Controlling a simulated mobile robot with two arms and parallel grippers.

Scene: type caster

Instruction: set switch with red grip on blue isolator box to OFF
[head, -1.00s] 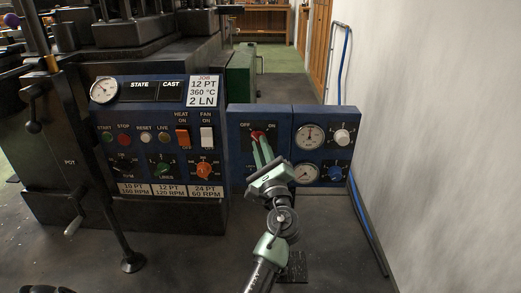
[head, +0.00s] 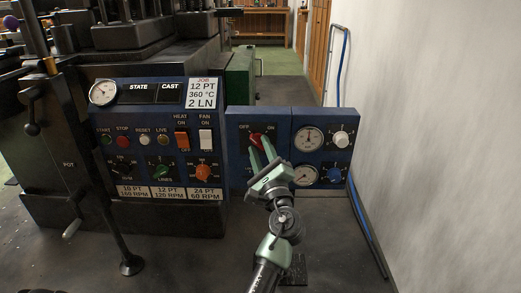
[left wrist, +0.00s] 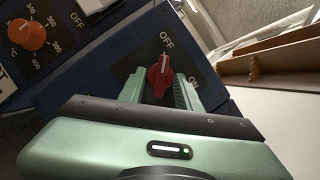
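The blue isolator box (head: 290,117) stands low by the right wall, with OFF and ON labels on its left part. Its switch with the red grip (head: 256,139) sits below those labels; in the left wrist view the red grip (left wrist: 160,76) has its white mark pointing at OFF. My left gripper (head: 261,148) is at the switch, its green fingers spread apart. In the left wrist view the fingers (left wrist: 159,88) lie on either side of the grip, whose lower part is partly hidden. My right gripper is not in view.
Left of the box is a dark machine with a blue control panel (head: 120,113) bearing knobs and switches. Gauges and small white and blue knobs sit on the isolator box's right part. The floor in front is mostly clear.

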